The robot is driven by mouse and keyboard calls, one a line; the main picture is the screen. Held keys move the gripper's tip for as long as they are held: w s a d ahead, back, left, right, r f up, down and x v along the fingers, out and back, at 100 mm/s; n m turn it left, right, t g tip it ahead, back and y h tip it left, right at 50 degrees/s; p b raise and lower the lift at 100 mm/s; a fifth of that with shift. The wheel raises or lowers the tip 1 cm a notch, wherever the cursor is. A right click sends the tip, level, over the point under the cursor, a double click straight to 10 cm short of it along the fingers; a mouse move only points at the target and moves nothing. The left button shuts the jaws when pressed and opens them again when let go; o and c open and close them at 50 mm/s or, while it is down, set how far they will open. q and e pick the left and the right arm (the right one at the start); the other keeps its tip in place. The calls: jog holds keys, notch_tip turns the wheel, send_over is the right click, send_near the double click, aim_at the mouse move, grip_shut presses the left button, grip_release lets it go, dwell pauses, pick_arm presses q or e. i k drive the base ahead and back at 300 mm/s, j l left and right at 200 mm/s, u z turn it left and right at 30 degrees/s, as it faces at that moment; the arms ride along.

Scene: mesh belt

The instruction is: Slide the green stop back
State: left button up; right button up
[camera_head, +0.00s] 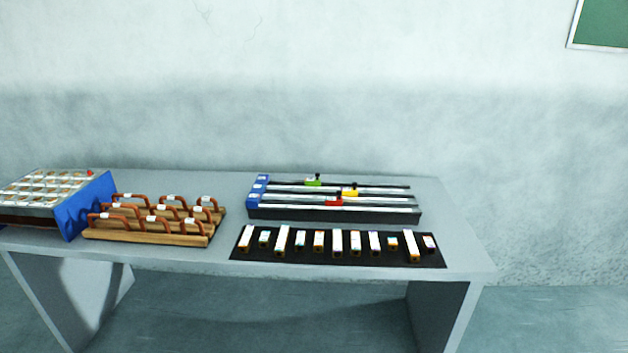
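The green stop (314,182) with a dark knob sits on the rearmost rail of the rail unit (333,213), left of the rail's middle. The yellow stop (350,191) sits on a middle rail, farther right. The red stop (334,201) sits on a rail nearer the front. The unit has a blue block (258,191) at its left end, and its rails run from there to the right. Neither of my grippers shows in the head view.
A black mat (268,255) with several small upright blocks lies in front of the rail unit. Wooden racks (150,236) with copper-coloured handles stand to the left. A blue-sided tray box (85,207) is at the far left. The table's right end (455,240) is clear.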

aim_at(309, 182)
jog(key=i+l, duration=0.75)
jog(key=i+u, duration=0.05)
jog(key=i, duration=0.05)
